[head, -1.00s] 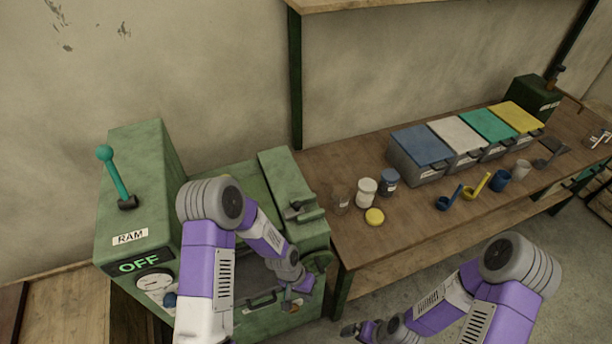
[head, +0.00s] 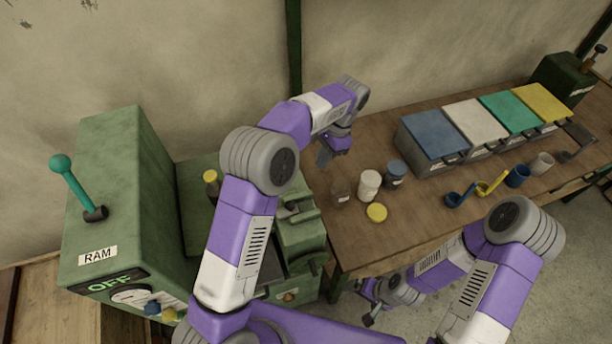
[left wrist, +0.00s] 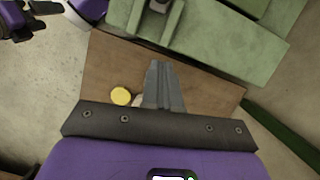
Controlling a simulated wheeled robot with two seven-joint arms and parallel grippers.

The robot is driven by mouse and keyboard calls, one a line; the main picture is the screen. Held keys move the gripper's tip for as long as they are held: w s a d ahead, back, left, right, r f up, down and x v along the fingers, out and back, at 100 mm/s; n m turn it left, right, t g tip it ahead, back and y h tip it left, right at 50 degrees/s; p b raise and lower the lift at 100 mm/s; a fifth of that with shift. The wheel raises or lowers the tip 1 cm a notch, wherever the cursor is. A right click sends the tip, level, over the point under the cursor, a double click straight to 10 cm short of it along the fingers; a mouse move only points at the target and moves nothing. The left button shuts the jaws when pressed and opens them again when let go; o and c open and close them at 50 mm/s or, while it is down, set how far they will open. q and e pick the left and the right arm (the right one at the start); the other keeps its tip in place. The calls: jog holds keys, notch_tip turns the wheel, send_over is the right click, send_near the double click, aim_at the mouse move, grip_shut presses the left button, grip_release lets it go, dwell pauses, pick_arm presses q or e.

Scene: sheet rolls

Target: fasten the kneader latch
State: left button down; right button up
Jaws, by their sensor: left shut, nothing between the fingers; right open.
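The green kneader (head: 120,200) stands at the left, with a teal lever, a RAM label and a display reading OFF. A grey latch-like fitting (head: 290,208) is on its right part, partly hidden by my left arm. A grey fitting on green metal also shows in the left wrist view (left wrist: 158,8); I cannot tell whether the latch is fastened. My left gripper (head: 324,158) is shut and empty, above the bench behind the kneader's right side; its fingers show closed in the left wrist view (left wrist: 163,85). My right gripper (head: 370,312) is open, low in front of the bench.
A wooden bench (head: 420,220) runs to the right. Near my left gripper are a white jar (head: 369,185), a blue-lidded jar (head: 395,173) and a yellow lid (head: 376,212). Several lidded bins and scoops stand further right. A green post (head: 293,50) rises behind.

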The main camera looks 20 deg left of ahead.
pick_arm(q)
jog(key=s+a+f, duration=0.1)
jog(key=f, duration=0.2)
jog(key=s+a+f, duration=0.1)
jog(key=s+f, duration=0.1)
jog(key=f, duration=0.1)
jog(key=s+a+f, duration=0.2)
jog(key=f, duration=0.1)
jog(key=shift+s+f+p, duration=0.15)
jog(key=shift+f+p, duration=0.15)
jog(key=shift+p, duration=0.05)
jog(key=shift+s+a+f, duration=0.2)
jog(key=shift+s+a, duration=0.2)
pick_arm(e)
jog(key=shift+s+r, duration=0.5)
jog(key=shift+s, duration=0.05)
